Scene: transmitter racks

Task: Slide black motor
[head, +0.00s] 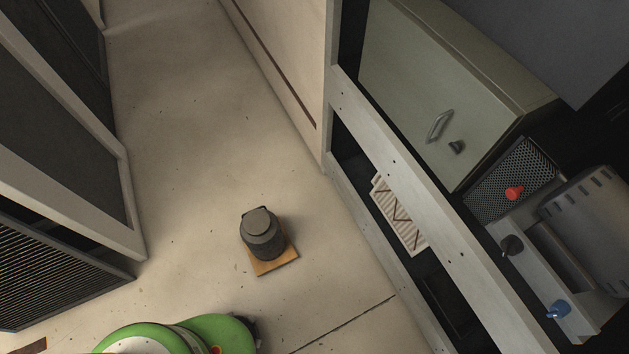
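A dark grey-black squat cylinder with a flat cap, which looks like the black motor (262,236), stands upright on a thin square brown board (275,265) on the floor. It is near the middle of the head view, and the board shows mostly at its front and right. Nothing touches the motor from the sides. My gripper is not visible; only rounded green and white parts, probably mine, show at the bottom edge, apart from the motor.
Racks with dark panels (60,90) line the left. A rack on the right holds a grey-green cabinet (430,80), a striped paper (398,215), a red knob (514,193) and a grey finned housing (590,230). The pale floor (190,120) between them is clear beyond the motor.

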